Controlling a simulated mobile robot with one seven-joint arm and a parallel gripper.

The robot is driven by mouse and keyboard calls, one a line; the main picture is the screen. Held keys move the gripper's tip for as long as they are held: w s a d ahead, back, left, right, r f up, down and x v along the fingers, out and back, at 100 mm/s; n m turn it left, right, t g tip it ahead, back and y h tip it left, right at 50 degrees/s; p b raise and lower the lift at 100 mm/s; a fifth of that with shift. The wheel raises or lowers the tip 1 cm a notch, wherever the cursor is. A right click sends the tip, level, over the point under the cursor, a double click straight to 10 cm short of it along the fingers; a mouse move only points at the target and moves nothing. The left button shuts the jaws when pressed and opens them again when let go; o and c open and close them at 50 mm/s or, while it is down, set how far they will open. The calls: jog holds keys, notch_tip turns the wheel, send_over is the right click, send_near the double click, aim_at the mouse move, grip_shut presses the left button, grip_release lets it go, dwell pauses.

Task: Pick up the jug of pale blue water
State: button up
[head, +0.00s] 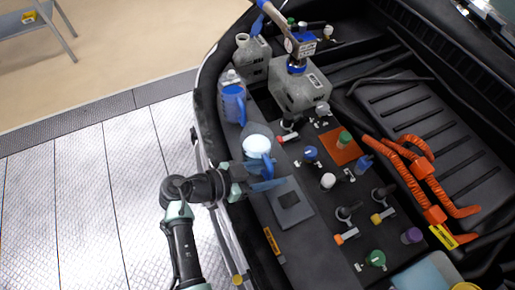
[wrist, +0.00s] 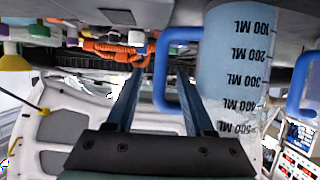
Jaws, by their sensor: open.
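The jug of pale blue water (head: 257,145) stands on the dark ledge at the near side of the engine bay. In the wrist view its clear body (wrist: 240,60) with black ML marks fills the upper right. Its blue handle (wrist: 160,70) points left there. My gripper (head: 268,180) is open with blue fingers, right beside the jug. In the wrist view the upright bar of the handle shows between the two fingertips (wrist: 160,75); I cannot tell how deep it sits between them. The right finger overlaps the handle's lower part. My gripper hides the jug's lower part in the head view.
A second blue-handled vessel (head: 234,103) stands farther along the ledge. Beyond are a grey bottle (head: 250,48) and a grey tank (head: 300,88). Several coloured caps and connectors, and orange cables (head: 400,170), lie to the right. A dark square plate (head: 289,202) lies near my gripper.

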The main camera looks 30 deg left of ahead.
grip_shut()
dwell(1.4)
jog(key=shift+r, duration=0.1)
